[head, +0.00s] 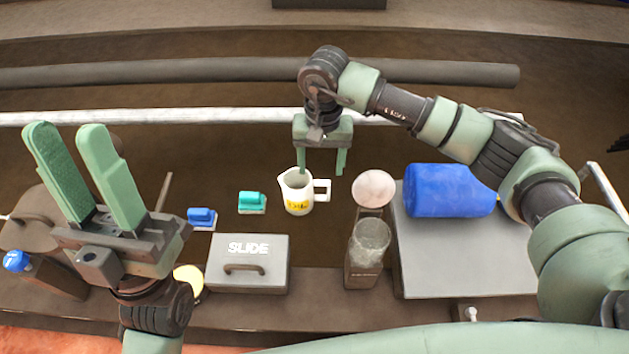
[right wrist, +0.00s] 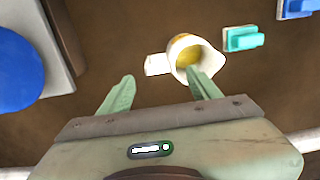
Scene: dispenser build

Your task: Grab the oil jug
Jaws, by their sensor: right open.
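The oil jug (head: 296,192) is a white jug with yellow lettering, a spout on its left and a handle on its right. It stands upright on the brown table. In the right wrist view the jug (right wrist: 186,57) is seen from above, with yellow inside it. My right gripper (head: 322,172) is open and empty, pointing down behind and above the jug's handle side. In the right wrist view one fingertip of the right gripper (right wrist: 160,78) overlaps the jug's edge; I cannot tell if they touch. My left gripper (head: 68,130) is open and empty, raised at the left.
A teal block (head: 252,202) and a blue block (head: 202,217) lie left of the jug. A grey SLIDE box (head: 247,268) is in front.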

